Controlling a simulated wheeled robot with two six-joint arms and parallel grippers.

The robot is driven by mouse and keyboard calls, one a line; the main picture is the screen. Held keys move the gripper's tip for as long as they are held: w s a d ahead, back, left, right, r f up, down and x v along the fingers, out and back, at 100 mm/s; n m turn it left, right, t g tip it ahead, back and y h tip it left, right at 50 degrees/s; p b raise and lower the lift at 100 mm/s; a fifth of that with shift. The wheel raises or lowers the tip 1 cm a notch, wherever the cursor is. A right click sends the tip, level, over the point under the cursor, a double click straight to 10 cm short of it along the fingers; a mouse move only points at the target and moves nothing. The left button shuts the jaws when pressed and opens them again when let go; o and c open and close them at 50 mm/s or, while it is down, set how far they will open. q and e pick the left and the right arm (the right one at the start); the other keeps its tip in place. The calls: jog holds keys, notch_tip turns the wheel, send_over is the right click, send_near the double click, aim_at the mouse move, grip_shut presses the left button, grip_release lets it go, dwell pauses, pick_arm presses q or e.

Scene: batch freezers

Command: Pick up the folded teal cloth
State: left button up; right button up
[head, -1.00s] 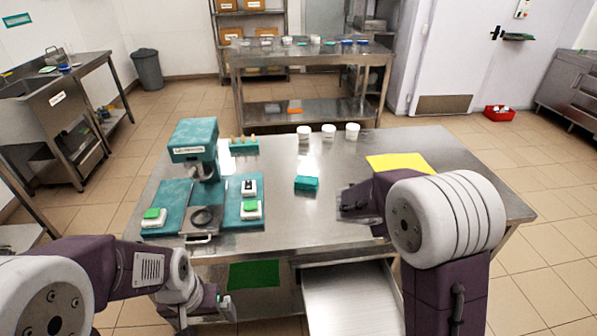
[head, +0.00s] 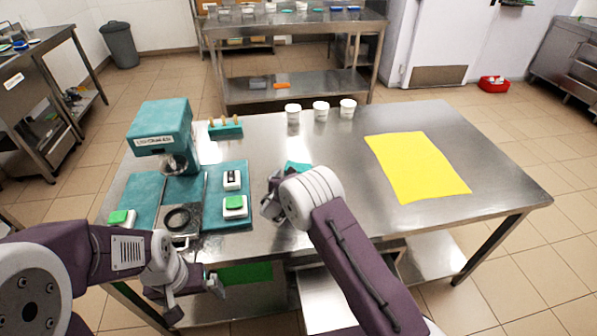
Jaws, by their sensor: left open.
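The folded teal cloth (head: 296,166) lies on the steel table (head: 340,160), and only its far edge shows. My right gripper (head: 270,203) is over the near side of the cloth, and its wrist hides most of it. The fingers are largely hidden by the wrist, so I cannot tell whether they are open or touch the cloth. My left gripper (head: 212,284) is open and empty, low in front of the table's near edge.
A teal rack (head: 226,130) and three white tubs (head: 320,110) stand behind. A yellow sheet (head: 415,165) lies right. An open drawer (head: 320,300) is below the front edge.

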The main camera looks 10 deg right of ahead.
aim_at(299, 167)
jog(key=shift+w+d, duration=0.2)
jog(key=x, duration=0.4)
jog(key=shift+w+d+f, duration=0.2)
jog(key=shift+w+f, duration=0.05)
jog(key=shift+w, duration=0.05)
jog(key=shift+s+r, duration=0.1)
jog(key=c, duration=1.1)
jog(key=shift+r, duration=2.25)
jog(key=s+d+r, duration=0.2)
jog(key=d, duration=0.1)
jog(key=s+d+r, duration=0.2)
jog(key=s+d, duration=0.1)
jog(key=s+d+r+b, duration=0.1)
jog(key=s+d+r, duration=0.1)
jog(key=d, duration=0.1)
jog(key=shift+s+r, duration=0.25)
jog(key=shift+s, duration=0.05)
